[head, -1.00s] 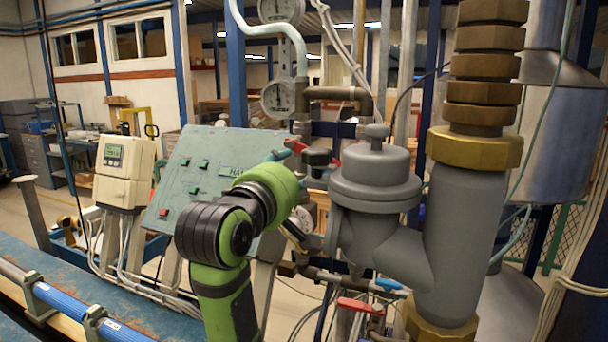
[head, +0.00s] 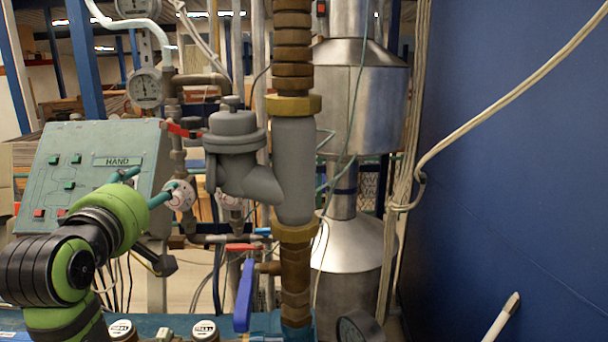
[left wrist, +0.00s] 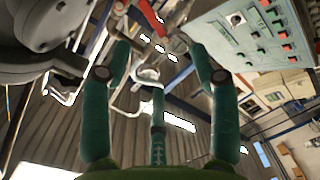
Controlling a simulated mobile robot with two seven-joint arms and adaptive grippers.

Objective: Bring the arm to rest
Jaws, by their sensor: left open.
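My left arm, green and black, comes in at the lower left of the head view. My left gripper (head: 152,184) has teal fingers in front of the green control panel marked HAND (head: 100,160). The fingers are spread and hold nothing. In the left wrist view the gripper (left wrist: 160,58) shows its fingers apart with empty space between them. The control panel also shows there at the upper right (left wrist: 250,45). My right gripper is in neither view.
A grey valve body (head: 235,140) and thick pipe (head: 294,170) stand right of the gripper. A red lever (head: 183,130) and a gauge (head: 146,88) are near the panel. A blue-handled lever (head: 243,297) stands low in front. A blue wall (head: 510,150) closes the right side.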

